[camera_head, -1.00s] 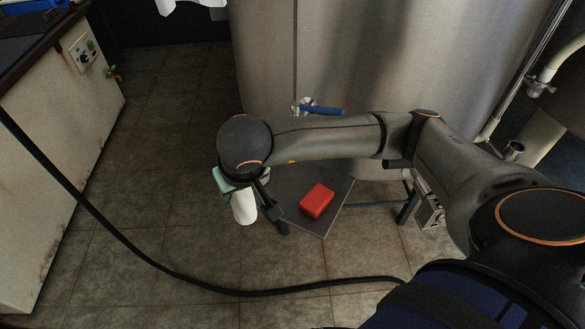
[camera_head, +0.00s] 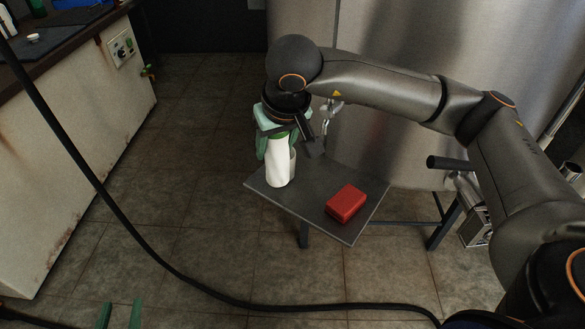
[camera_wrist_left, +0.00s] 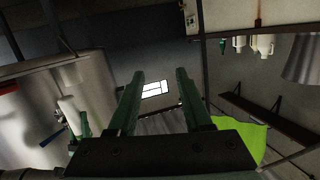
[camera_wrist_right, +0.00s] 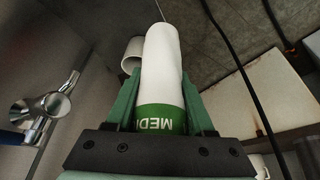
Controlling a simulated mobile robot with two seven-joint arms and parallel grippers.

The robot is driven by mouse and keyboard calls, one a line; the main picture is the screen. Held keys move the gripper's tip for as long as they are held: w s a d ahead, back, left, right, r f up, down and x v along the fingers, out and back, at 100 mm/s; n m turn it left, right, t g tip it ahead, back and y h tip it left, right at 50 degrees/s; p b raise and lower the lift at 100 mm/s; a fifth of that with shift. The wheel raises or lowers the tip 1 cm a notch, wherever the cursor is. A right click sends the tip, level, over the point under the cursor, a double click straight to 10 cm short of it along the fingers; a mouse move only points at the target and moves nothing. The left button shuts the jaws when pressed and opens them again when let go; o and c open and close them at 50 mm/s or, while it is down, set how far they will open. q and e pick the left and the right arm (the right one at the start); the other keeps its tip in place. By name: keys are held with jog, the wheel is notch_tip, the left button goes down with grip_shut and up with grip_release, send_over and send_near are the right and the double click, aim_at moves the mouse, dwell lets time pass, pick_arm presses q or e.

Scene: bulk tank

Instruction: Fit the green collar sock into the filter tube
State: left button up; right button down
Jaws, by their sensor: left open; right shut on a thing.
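The white sock (camera_head: 278,158) with a green collar hangs from my right gripper (camera_head: 280,128), over the left part of a small grey stool. In the right wrist view my right gripper (camera_wrist_right: 163,115) is shut on the sock at its green collar (camera_wrist_right: 160,118), which shows white letters; the white body (camera_wrist_right: 163,65) points away. A white open-ended tube (camera_wrist_right: 132,53), seemingly the filter tube, is beside the sock, apart from its far end. In the head view the tube (camera_head: 292,163) is partly hidden behind the sock. My left gripper (camera_head: 120,314) is open and empty at the bottom left.
The stool (camera_head: 320,215) also bears a red box (camera_head: 346,203). A steel tank (camera_head: 400,70) with a valve (camera_head: 331,108) stands behind. A black hose (camera_head: 190,277) crosses the floor.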

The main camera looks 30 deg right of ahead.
jog(key=d+f, duration=0.1)
jog(key=f, duration=0.2)
jog(key=w+d+f+b, duration=0.1)
jog(key=f, duration=0.2)
jog(key=w+d+f, duration=0.1)
jog(key=d+f, duration=0.1)
jog(key=shift+f+b, duration=0.35)
jog(key=shift+f, duration=0.05)
pick_arm(q)
notch_tip(320, 180, up, 11)
jog(key=m+t+h, duration=0.2)
jog(key=t, duration=0.2)
jog(key=shift+d+r+t, duration=0.15)
jog(key=shift+d+t, duration=0.15)
jog(key=shift+r+m+h, duration=0.3)
jog(key=shift+r+h, duration=0.05)
jog(key=shift+h, duration=0.15)
pick_arm(e)
jog(key=shift+f, duration=0.15)
jog(key=c, duration=0.7)
grip_release()
jog(key=shift+s, duration=0.1)
pick_arm(q)
jog(key=shift+r, duration=0.35)
pick_arm(e)
jog(key=o, duration=0.4)
jog(key=shift+o, duration=0.2)
